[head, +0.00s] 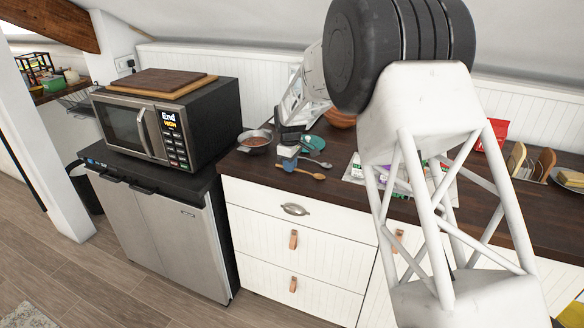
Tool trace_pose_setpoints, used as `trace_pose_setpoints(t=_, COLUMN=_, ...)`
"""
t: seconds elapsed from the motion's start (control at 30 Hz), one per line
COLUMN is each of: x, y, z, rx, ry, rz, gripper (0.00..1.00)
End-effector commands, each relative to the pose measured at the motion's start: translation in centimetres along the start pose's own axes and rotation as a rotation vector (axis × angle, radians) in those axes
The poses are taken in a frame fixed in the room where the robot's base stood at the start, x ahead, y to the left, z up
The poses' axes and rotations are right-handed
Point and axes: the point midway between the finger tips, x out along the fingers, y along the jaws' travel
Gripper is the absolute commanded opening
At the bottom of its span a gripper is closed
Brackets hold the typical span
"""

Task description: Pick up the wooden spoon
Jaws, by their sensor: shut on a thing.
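The wooden spoon (314,175) lies near the front edge of the dark counter, its bowl end to the right. My gripper (288,164) reaches down to its left end and is shut on the spoon's handle. The fingers hide that end of the handle. The spoon looks level and very low; I cannot tell whether it is still touching the counter.
A metal pan (254,139) stands left of my gripper. A grey spoon (316,163) and a teal round item (312,143) lie close behind the wooden spoon. A microwave (165,122) with cutting boards (160,80) on top stands at left. My arm hides part of the counter.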

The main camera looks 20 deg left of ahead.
Motion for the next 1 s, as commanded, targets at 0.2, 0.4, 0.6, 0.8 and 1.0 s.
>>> trace_pose_setpoints(t=0.2, x=-1.5, y=0.0, z=0.0, rx=0.000, ry=0.001, rz=0.001, gripper=0.00)
trace_pose_setpoints(t=0.4, x=-3.4, y=-0.3, z=0.3, rx=0.000, ry=0.000, rz=0.000, gripper=0.00)
trace_pose_setpoints(t=0.6, x=-3.7, y=-2.2, z=1.7, rx=0.000, ry=0.000, rz=0.000, gripper=0.00)
trace_pose_setpoints(t=0.8, x=-3.9, y=-4.6, z=3.5, rx=0.000, ry=0.000, rz=0.000, gripper=0.00)
trace_pose_setpoints(t=1.0, x=-4.2, y=-7.1, z=5.3, rx=0.000, ry=0.000, rz=0.000, gripper=0.00)
